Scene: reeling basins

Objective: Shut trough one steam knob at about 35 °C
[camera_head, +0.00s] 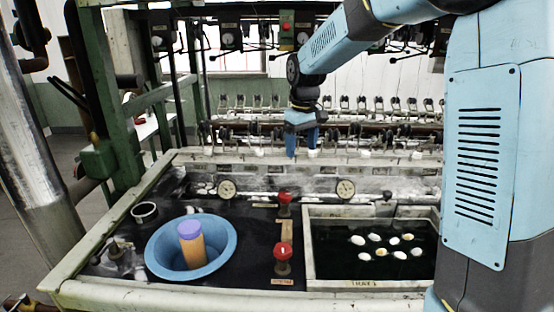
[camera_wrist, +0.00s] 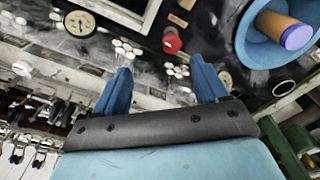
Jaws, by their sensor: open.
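Trough one (camera_head: 309,270) is a pale-rimmed rectangular basin of dark water with several white cocoons floating in it. Left of it stand two red knobs, a nearer one (camera_head: 283,250) and a farther one (camera_head: 284,198); their small labels are unreadable here, so I cannot tell which is steam. One red knob also shows in the wrist view (camera_wrist: 172,42). Two round dials, left (camera_head: 227,189) and right (camera_head: 345,188), sit along the back; their readings are too small to read. My gripper (camera_head: 302,153) is open and empty, above and behind the knobs, touching neither; its blue fingers frame the wrist view (camera_wrist: 162,80).
A blue bowl (camera_head: 160,262) holding an orange cylinder with a purple top (camera_head: 190,240) stands left of the knobs. A small round cup (camera_head: 144,211) is farther left. Reeling machinery (camera_head: 350,130) runs behind. Dark bench surface around the knobs is mostly clear.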

